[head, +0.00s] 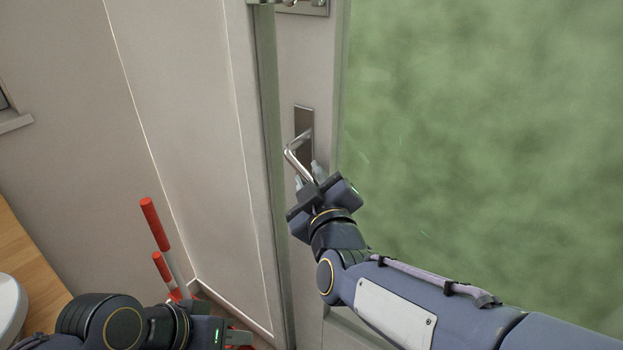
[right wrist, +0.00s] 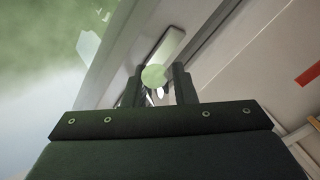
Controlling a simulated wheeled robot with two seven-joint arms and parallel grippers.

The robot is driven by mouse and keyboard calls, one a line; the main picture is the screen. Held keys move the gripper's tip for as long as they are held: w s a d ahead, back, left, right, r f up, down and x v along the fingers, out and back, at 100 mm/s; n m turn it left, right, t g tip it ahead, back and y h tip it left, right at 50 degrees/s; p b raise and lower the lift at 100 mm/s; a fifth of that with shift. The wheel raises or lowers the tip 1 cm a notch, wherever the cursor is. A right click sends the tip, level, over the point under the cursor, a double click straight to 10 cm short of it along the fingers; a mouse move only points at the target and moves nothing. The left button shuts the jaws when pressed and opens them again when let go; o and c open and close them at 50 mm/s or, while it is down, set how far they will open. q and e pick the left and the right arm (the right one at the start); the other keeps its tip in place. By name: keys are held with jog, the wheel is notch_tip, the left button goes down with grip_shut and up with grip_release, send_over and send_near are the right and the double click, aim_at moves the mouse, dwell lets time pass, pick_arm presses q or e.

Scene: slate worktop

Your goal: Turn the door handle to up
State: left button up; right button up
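The metal door handle (head: 298,162) is a bent lever on a dark rectangular plate (head: 304,118) on the door's pale frame. Its lever slopes down and to the right in the head view. My right gripper (head: 308,177) is at the lever's free end, with its fingers apart on either side of it. In the right wrist view, the right gripper's fingers (right wrist: 160,86) stand apart, with a pale round shape (right wrist: 153,76) between them, apparently the lever's end. My left gripper (head: 235,337) is low in the head view, away from the handle; its fingers are not clear.
The door has a large green-tinted glass pane (head: 480,130). Another metal fitting (head: 305,5) is above the handle. Red-and-white posts (head: 156,225) stand at the lower left near the wall. A wooden surface (head: 25,265) with a white round object (head: 10,305) is at the far left.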

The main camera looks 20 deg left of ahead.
aim_at(322, 164)
grip_shut()
jog(key=shift+s+d+r+n+g+h+p, duration=0.1)
jog(key=shift+d+r+n+g+h+p, duration=0.45)
jog(key=shift+p, duration=4.05)
jog(key=shift+s+d+r+n+g+h+p, duration=0.15)
jog(key=shift+r+n+g+h+p, duration=0.7)
jog(key=shift+p, duration=3.7)
jog(key=shift+s+d+r+n+g+h+p, duration=0.1)
jog(key=shift+d+r+n+g+h+p, duration=0.45)
jog(key=shift+p, duration=4.05)
jog(key=shift+a+r+g+h, duration=0.1)
jog(key=shift+a+g+h, duration=0.15)
grip_release()
